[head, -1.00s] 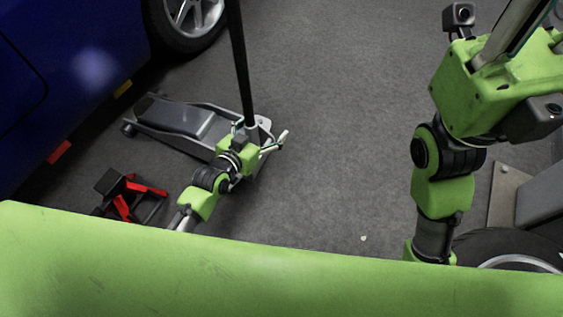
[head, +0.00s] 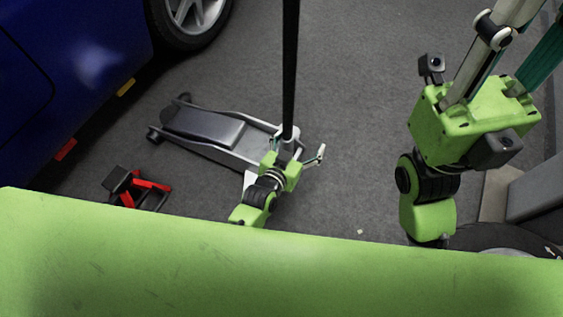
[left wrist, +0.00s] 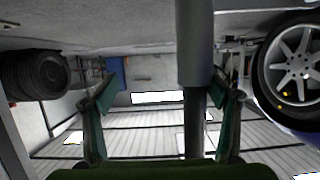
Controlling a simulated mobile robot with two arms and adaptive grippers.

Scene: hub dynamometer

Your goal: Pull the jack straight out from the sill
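The grey low-profile jack (head: 215,132) lies on the floor at an angle, its saddle end toward the blue car and clear of its side. Its black handle (head: 290,70) stands upright. My left gripper (head: 302,150) is at the handle's foot. In the left wrist view, the left gripper's teal fingers (left wrist: 160,115) are wide apart, with the grey handle socket (left wrist: 195,50) between them, closer to the right finger. Contact is unclear. My right gripper (head: 528,30) is raised at the upper right, empty, its fingers apart and tips partly cut off.
The blue car (head: 70,70) with its wheel (head: 195,15) is at the upper left. A red and black jack stand (head: 150,183) stands on the floor near the jack. A grey machine base (head: 535,185) is at the right. The middle floor is bare.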

